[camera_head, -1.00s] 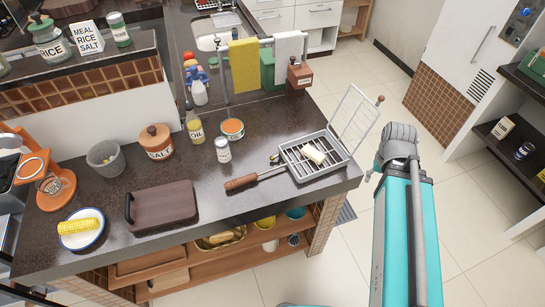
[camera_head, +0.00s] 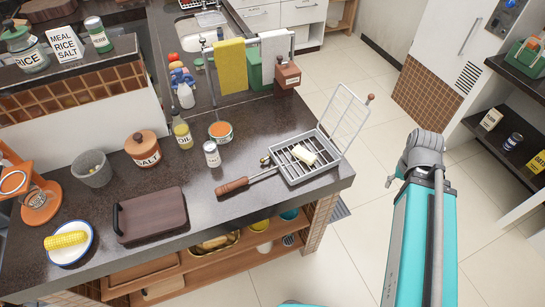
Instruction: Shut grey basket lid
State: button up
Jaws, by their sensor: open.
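The grey wire grill basket (camera_head: 317,171) lies on the dark counter near its right corner. Its wire lid (camera_head: 347,120) stands open, raised steeply along the right side, with a small wooden knob (camera_head: 370,97) at its top. A long wooden handle (camera_head: 232,186) points left from the basket. My gripper (camera_head: 391,178) is mostly hidden behind my arm, to the right of the basket and lid. Only a small grey tip shows. It is open and apart from the lid.
A can (camera_head: 211,154), an orange tin (camera_head: 220,131) and an oil bottle (camera_head: 181,133) stand left of the basket. A towel rack with a yellow towel (camera_head: 231,66) stands behind. The floor (camera_head: 365,225) right of the counter is clear.

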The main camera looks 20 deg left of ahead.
aim_at(370, 97)
jog(key=z, duration=0.35)
jog(key=k, duration=1.15)
jog(key=u, duration=0.7)
jog(key=i, duration=0.5)
jog(key=z, duration=0.05)
